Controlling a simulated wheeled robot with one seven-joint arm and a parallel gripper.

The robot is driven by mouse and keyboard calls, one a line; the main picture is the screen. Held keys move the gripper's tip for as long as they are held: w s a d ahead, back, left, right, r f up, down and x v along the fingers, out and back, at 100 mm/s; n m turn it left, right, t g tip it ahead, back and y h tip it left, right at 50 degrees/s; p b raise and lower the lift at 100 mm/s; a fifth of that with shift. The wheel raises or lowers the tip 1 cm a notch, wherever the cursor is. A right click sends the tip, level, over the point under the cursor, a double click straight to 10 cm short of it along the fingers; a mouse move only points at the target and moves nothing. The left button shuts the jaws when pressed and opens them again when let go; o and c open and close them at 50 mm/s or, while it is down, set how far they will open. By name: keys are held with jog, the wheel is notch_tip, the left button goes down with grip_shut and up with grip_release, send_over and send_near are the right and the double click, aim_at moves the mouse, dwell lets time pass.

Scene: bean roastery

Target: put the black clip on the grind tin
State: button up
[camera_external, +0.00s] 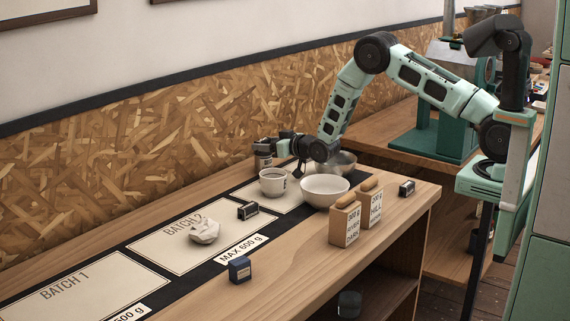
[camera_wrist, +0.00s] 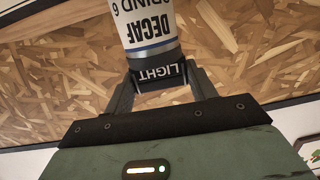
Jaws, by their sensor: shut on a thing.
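My gripper (camera_wrist: 160,76) is shut on a black clip (camera_wrist: 157,72) marked "LIGHT". In the wrist view the clip sits between the fingertips, right at the end of the white grind tin (camera_wrist: 150,25) with "DECAF GRIND 6" lettering and a blue-grey band. The clip overlaps the tin's edge in that view; I cannot tell whether it is seated on the rim. In the external view my gripper (camera_external: 270,142) is at the top of the tin (camera_external: 263,161), at the back of the bench, and the clip is too small to make out.
The front left is clear.

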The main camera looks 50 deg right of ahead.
jog(key=o, duration=0.9)
jog(key=shift+o, duration=0.3)
jog(key=s+r+b, duration=0.1)
jog(key=s, duration=0.6)
jog(key=shift+s+d+r, duration=0.2)
jog(key=shift+s, duration=0.05)
